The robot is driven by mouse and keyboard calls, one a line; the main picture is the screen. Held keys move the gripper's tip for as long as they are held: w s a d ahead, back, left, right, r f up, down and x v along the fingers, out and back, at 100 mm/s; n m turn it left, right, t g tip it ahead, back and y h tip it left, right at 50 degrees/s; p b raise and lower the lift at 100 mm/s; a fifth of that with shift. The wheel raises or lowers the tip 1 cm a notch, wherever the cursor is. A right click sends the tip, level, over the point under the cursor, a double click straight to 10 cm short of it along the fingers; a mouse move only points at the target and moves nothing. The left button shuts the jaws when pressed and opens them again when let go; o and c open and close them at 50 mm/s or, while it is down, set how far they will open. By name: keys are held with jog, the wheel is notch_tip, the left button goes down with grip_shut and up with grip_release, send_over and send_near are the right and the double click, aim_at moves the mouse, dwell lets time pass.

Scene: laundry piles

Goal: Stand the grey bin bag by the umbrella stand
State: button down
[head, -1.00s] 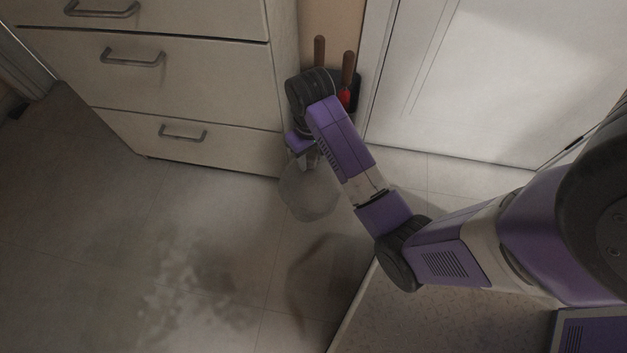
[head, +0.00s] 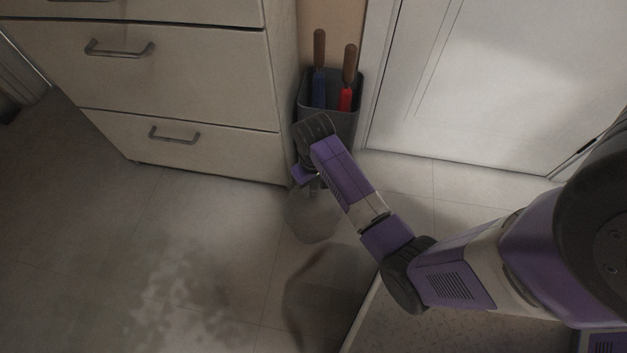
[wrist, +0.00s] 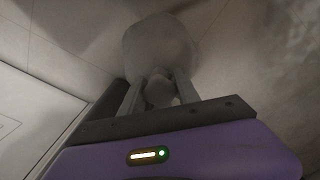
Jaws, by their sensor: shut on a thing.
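The grey bin bag (head: 313,218) hangs below my gripper (head: 316,184) in the head view, in front of the umbrella stand. In the wrist view, my gripper (wrist: 158,92) is shut on the neck of the bag (wrist: 160,45). Whether the bag's underside touches the floor is hard to tell. The umbrella stand (head: 345,118) is a dark grey bin holding a blue umbrella (head: 319,85) and a red umbrella (head: 346,92) with wooden handles. My wrist hides part of the stand's lower front left.
A cream drawer unit (head: 200,140) stands left of the stand, and a white door (head: 480,90) is to its right. The tiled floor (head: 100,230) is open at left, with a pale blotchy patch (head: 185,300) on it.

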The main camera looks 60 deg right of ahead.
aim_at(313, 196)
jog(key=shift+f+b, duration=1.2)
jog(key=shift+f, duration=1.7)
jog(key=c, duration=0.9)
grip_release()
jog(key=shift+f, duration=0.1)
